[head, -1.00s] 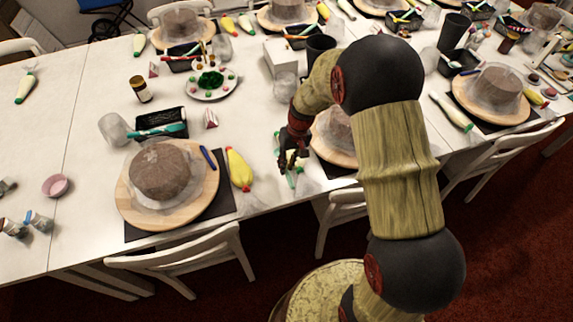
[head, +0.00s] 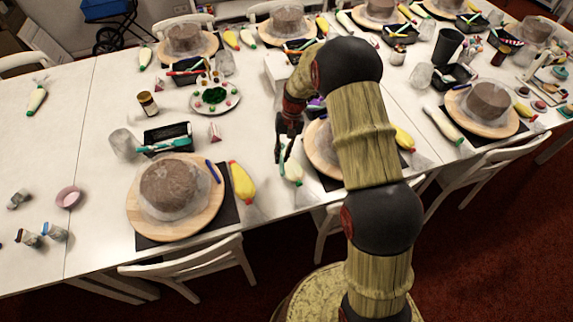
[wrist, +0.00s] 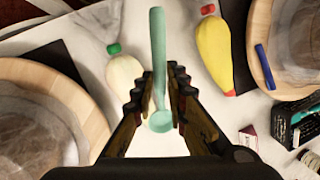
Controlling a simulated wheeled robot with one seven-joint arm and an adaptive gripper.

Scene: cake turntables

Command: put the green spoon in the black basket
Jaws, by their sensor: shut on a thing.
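The green spoon (wrist: 158,50) is pale teal and held between the fingers of my gripper (wrist: 158,85) in the wrist view, its handle pointing up the picture and its bowl near the palm. In the head view my gripper (head: 287,150) is above the table near the front edge, and the spoon is hard to make out there. A black basket (head: 180,132) stands to the left behind the nearest cake, with a teal utensil across it. Part of a black basket also shows at the right of the wrist view (wrist: 288,113).
A white bag with a green cap (wrist: 126,72) lies below my gripper, and a yellow bag (head: 243,183) lies to its left. A cake turntable (head: 205,222) and a clear cup (head: 123,143) stand near the left basket. Other black baskets (head: 455,76) stand farther away.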

